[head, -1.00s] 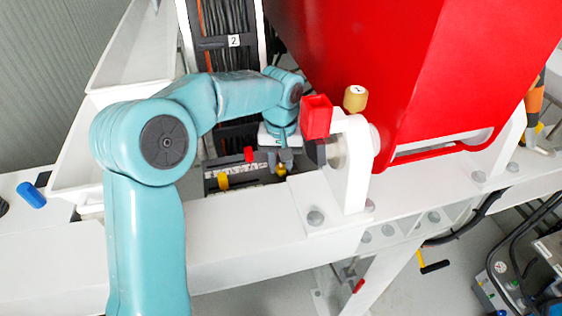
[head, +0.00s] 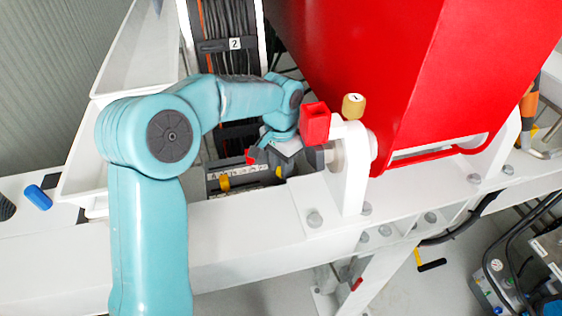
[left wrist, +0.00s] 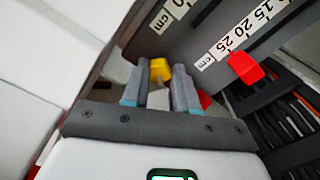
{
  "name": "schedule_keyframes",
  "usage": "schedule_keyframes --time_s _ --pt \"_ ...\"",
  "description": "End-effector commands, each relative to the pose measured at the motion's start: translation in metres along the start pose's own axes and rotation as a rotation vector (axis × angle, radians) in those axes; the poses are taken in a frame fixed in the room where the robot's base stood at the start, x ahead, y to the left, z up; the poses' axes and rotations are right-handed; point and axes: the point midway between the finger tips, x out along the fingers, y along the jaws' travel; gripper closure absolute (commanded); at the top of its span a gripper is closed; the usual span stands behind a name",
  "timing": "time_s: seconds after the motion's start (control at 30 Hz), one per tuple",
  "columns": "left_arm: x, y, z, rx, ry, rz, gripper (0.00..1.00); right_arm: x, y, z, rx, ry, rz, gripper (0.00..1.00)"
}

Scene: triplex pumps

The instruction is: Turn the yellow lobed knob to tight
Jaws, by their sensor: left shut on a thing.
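The yellow lobed knob (left wrist: 160,69) shows between my left gripper's fingertips in the left wrist view. My left gripper (left wrist: 161,78) is shut on it, with one finger on each side. In the head view a small yellow part of the knob (head: 279,172) shows by my left gripper (head: 276,168), low beside the red tank and behind the white beam. The gripper hides most of the knob there, and I cannot read its tight mark. My right gripper is in neither view.
A scale plate (left wrist: 236,38) with a red block (left wrist: 245,68) lies near the fingers. A second yellow part (head: 224,183) sits left of the gripper. A white bracket (head: 352,185) with a red block (head: 315,123) stands close on the right. The red tank (head: 440,80) fills the upper right.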

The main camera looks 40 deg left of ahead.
Motion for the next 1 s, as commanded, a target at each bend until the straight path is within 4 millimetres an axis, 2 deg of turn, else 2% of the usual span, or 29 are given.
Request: schedule_keyframes --time_s 0.6,1.0 --pt "-0.003 -0.001 -0.002 0.564 0.004 -0.003 1.0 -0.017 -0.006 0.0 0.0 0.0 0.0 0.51" --pt "-0.002 -0.001 -0.002 0.792 0.005 -0.005 1.0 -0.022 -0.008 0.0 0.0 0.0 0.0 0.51"
